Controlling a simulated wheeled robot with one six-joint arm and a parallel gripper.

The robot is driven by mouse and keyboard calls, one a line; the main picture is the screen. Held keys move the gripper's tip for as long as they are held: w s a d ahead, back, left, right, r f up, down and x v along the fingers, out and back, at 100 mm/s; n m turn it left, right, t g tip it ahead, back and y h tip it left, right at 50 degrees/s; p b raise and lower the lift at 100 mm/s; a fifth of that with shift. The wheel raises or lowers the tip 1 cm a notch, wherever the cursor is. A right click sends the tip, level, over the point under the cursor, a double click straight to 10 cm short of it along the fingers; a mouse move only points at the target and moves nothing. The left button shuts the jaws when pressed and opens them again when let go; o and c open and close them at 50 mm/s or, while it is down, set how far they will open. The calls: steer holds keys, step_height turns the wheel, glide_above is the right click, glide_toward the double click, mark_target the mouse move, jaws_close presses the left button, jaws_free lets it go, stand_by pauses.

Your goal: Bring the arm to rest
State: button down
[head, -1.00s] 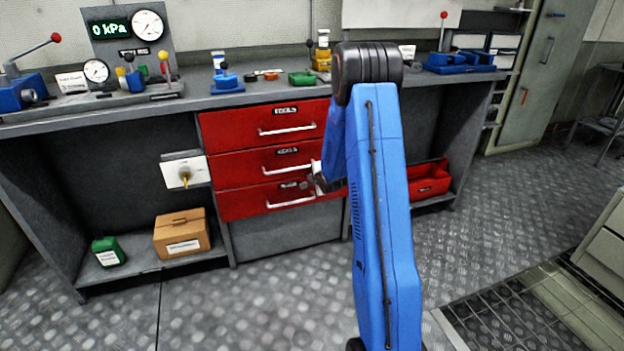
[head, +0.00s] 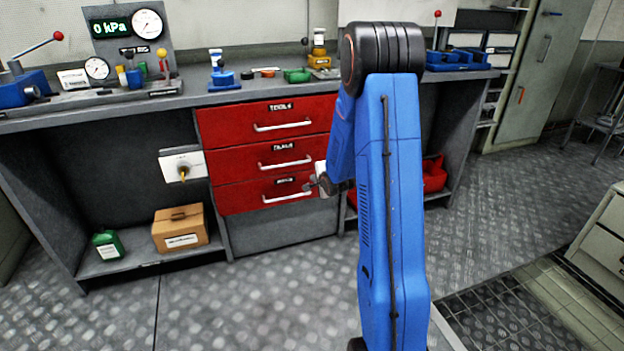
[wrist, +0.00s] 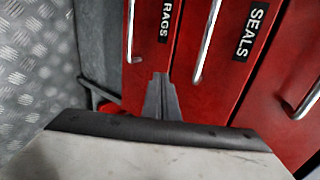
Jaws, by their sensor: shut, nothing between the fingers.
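My blue arm (head: 388,200) stands upright in the right middle of the head view, folded at its black elbow joint (head: 385,48). Its forearm hangs down behind the upper link. My gripper (head: 308,185) is at the forearm's lower end, in front of the red drawers. In the wrist view my gripper (wrist: 161,80) is shut, its fingers together and empty, pointing at the drawer fronts. I cannot tell the exact gap between the fingertips and the drawers.
The closed red drawers (head: 263,124) sit under the workbench (head: 120,110). Gauges, a blue lever unit (head: 22,90) and small parts stand on top. The floor in front is clear.

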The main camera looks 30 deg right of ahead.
steer(key=shift+v, duration=1.35)
steer(key=s+a+r+n+g, duration=0.3)
steer(key=s+a+r+n, duration=0.7)
steer(key=s+a+r, duration=0.6)
steer(key=s+a+r+n+g+y, duration=0.1)
steer(key=s+a+n, duration=0.2)
steer(key=s, duration=0.6)
steer(key=s+a+n+g, duration=0.1)
steer(key=s+a+n, duration=0.2)
steer(key=s, duration=0.7)
steer(key=s+a+r+n+g+y, duration=0.1)
steer(key=s+a+n, duration=0.3)
steer(key=s, duration=0.6)
steer(key=shift+r+n+g+y, duration=0.3)
steer(key=shift+g, duration=0.1)
